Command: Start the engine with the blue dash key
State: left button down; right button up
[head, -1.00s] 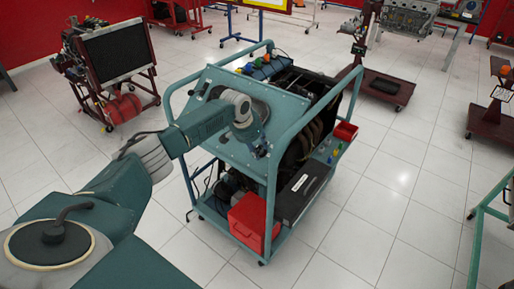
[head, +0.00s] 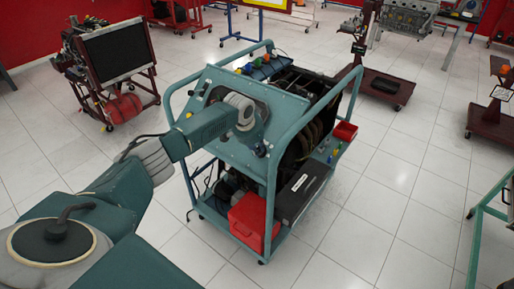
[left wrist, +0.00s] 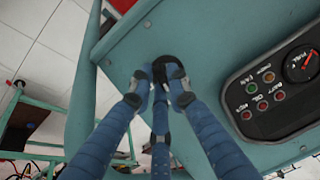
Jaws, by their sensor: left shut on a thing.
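The teal engine trainer (head: 232,152) stands on its wheeled frame in the middle of the head view. My left gripper (head: 258,148) is at its sloped dash panel, with the fingers largely hidden by my wrist. In the left wrist view my left gripper (left wrist: 159,82) has its blue fingers closed at the flat teal panel (left wrist: 205,38). They are shut on a small dark piece, the dash key (left wrist: 166,64), mostly covered by the fingertips; no blue shows on it. My right gripper is in neither view.
A black gauge cluster (left wrist: 272,92) with a fuel dial and small coloured lamps sits right of the fingers. The trainer's tubular rails (head: 274,165) flank the panel. A red box (head: 250,220) sits low on the frame. Open tiled floor (head: 345,245) lies to the right.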

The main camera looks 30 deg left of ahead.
pick_arm(q)
jog(key=m+y+p, duration=0.1)
jog(key=m, duration=0.2)
jog(key=shift+d+p, duration=0.15)
jog(key=shift+p, duration=0.15)
jog(key=m+t+y+p, duration=0.1)
jog(key=m, duration=0.2)
jog(key=shift+s+m, duration=0.15)
jog(key=shift+m, duration=0.15)
jog(key=m+t+p, duration=0.1)
jog(key=m, duration=0.2)
jog(key=shift+s+f+y, duration=0.1)
jog(key=shift+f+y, duration=0.05)
jog(key=shift+y, duration=0.25)
jog(key=shift+f+m+t+p, duration=0.1)
jog(key=shift+m+t+p, duration=0.4)
jog(key=shift+m, duration=1.1)
